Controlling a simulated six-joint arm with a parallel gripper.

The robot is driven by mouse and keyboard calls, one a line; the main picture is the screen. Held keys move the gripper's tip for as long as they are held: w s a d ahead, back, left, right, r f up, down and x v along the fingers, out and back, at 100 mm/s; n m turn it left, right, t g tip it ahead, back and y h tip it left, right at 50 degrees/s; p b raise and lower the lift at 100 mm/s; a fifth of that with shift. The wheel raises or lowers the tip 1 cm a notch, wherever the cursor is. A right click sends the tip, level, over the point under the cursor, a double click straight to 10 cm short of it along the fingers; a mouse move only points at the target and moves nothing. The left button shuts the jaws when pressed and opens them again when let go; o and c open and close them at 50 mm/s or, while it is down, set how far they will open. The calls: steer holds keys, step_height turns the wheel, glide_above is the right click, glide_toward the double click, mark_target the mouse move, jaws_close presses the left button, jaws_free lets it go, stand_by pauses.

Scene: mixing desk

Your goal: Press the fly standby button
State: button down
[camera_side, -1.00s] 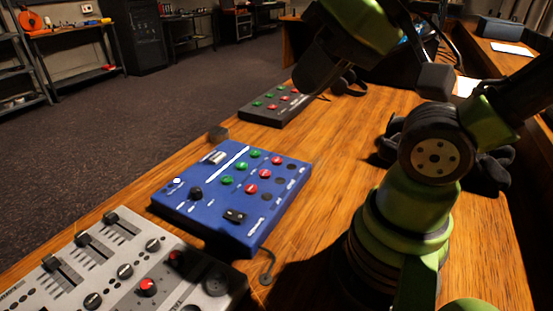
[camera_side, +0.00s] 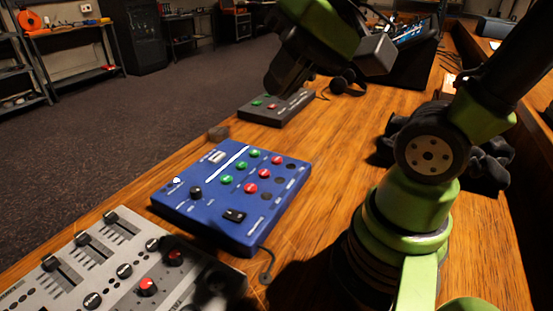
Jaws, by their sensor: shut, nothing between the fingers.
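A blue control box (camera_side: 218,208) lies on the desk with green and red buttons, a black knob and a black switch. A dark grey box (camera_side: 262,117) farther back also carries green and red buttons. The labels are too small to read, so I cannot tell which button is fly standby. My gripper (camera_side: 274,92) is shut and empty, pointing down. In the picture it overlaps the back of the dark grey box and hides some of its buttons. It appears above the box; I see no clear contact.
A grey mixer (camera_side: 105,270) with faders and knobs fills the front left. Black headphones (camera_side: 346,86) lie behind the dark box. A dark cloth-like heap (camera_side: 488,165) lies right. The wooden desk (camera_side: 335,140) is clear in the middle.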

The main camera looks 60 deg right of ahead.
steer(key=w+d+f+m+y, duration=0.1)
steer(key=w+d+f+m, duration=0.2)
steer(key=w+m, duration=0.25)
steer(key=m+t+h, duration=0.2)
steer(key=m+t, duration=0.1)
steer(key=m, duration=1)
glide_above(277, 160)
step_height(277, 160, down, 12)
steer(key=shift+r+n, duration=0.1)
steer(key=shift+n, duration=0.15)
steer(key=shift+a, duration=0.1)
steer(key=shift+f, duration=4.4)
steer(key=shift+f, duration=0.1)
steer(key=shift+f, duration=0.3)
